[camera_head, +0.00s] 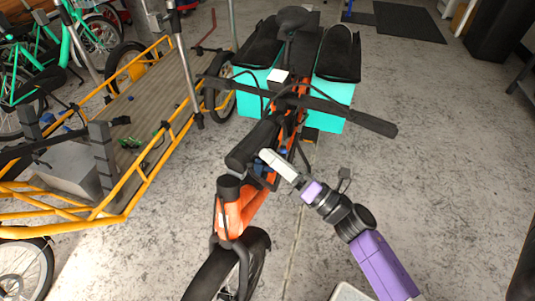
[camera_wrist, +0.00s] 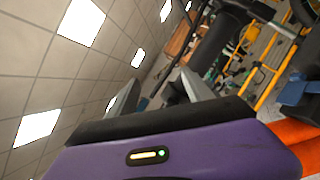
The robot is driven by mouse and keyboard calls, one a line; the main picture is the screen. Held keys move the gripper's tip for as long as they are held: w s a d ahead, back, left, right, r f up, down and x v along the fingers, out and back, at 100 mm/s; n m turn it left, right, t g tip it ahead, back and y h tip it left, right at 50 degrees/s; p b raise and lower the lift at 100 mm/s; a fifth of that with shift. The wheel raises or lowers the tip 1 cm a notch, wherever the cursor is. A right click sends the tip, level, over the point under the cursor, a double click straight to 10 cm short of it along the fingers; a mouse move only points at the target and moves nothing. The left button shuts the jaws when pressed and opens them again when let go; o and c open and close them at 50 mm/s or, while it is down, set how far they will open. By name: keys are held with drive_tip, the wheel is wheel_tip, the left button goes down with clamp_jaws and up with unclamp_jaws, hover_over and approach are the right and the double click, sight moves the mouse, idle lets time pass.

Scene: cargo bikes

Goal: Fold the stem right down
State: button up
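The orange cargo bike (camera_head: 236,212) stands in the middle of the head view. Its thick black stem (camera_head: 258,140) leans back over the frame, away from the front wheel. The black handlebar (camera_head: 365,119) lies crosswise at the stem's far end. My gripper (camera_head: 266,156) is beside the stem's lower end, on its right. In the wrist view the two grey fingers of my gripper (camera_wrist: 160,92) stand apart, with nothing seen between them. A dark tube (camera_wrist: 214,42), which looks like the stem, is just past the right finger. I cannot tell whether they touch.
Turquoise boxes (camera_head: 334,95) with black bags on top sit on the bike behind the handlebar. A yellow-framed cargo bike (camera_head: 150,160) with a wooden deck stands close on the left. The concrete floor (camera_head: 440,130) on the right is mostly clear. A black mat (camera_head: 408,22) lies at the back.

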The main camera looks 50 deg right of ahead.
drive_tip(key=shift+b+v, duration=0.65)
drive_tip(key=shift+v, duration=1.3)
drive_tip(key=shift+a, duration=0.2)
drive_tip(key=s+a+r+m+g+p, duration=0.3)
drive_tip(key=s+a+m, duration=0.5)
drive_tip(key=m, duration=0.5)
drive_tip(key=s+a+r+m+g+p, duration=0.4)
drive_tip(key=s+a+r+m+p, duration=0.2)
drive_tip(key=m, duration=0.6)
drive_tip(key=s+a+p, duration=0.2)
drive_tip(key=s+a, duration=0.1)
drive_tip(key=shift+s+a+r+m, duration=0.2)
drive_tip(key=shift+s+a+m, duration=0.1)
drive_tip(key=shift+m, duration=0.1)
idle(0.7)
